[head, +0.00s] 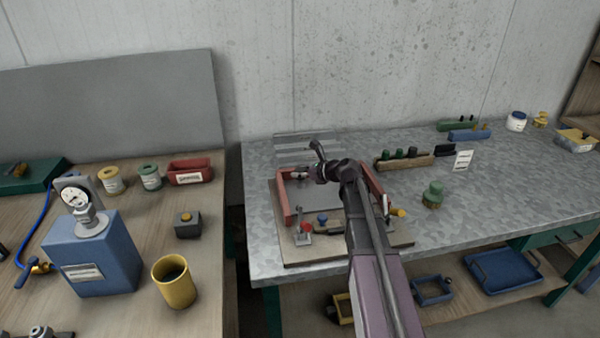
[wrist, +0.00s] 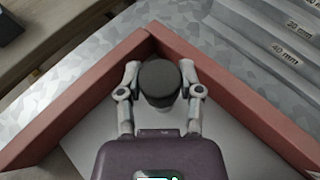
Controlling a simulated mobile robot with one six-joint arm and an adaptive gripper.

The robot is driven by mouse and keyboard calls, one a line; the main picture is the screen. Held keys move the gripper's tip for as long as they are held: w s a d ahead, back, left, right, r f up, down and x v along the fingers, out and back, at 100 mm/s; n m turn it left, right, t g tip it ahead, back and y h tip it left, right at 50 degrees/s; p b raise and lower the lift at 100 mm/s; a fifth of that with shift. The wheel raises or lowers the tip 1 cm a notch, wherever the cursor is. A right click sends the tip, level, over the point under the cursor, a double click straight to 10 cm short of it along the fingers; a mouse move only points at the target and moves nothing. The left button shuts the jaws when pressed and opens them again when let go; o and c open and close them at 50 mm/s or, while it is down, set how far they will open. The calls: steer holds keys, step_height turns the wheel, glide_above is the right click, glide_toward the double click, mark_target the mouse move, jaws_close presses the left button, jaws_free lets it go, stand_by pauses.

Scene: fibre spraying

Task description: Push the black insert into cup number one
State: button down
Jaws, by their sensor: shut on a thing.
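In the wrist view a black, round-topped cylinder, the black insert (wrist: 158,82), stands between the two pale fingers of my gripper (wrist: 159,70). The fingers are shut on it from both sides. It is close to the inner corner of a red-brown frame (wrist: 235,95). A small pale part shows just below the insert; I cannot tell whether it is a cup. No number one can be read. In the head view my gripper (head: 300,174) is at the far left corner of the red frame (head: 284,200), and the insert cannot be made out there.
The frame sits on a wooden board (head: 385,238) with clamps and coloured knobs along its front. To the right are a wooden rack (head: 405,163) with dark pegs and a green knob-like piece (head: 432,195). A stepped grey gauge (wrist: 285,40) lies behind the frame. The right tabletop is mostly clear.

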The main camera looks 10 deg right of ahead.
mark_target(300, 169)
steer(key=shift+f+b, duration=0.55)
steer(key=shift+f, duration=0.1)
steer(key=shift+c, duration=0.9)
jaws_free()
steer(key=shift+r, duration=0.15)
step_height(300, 169, up, 9)
steer(key=p, duration=0.9)
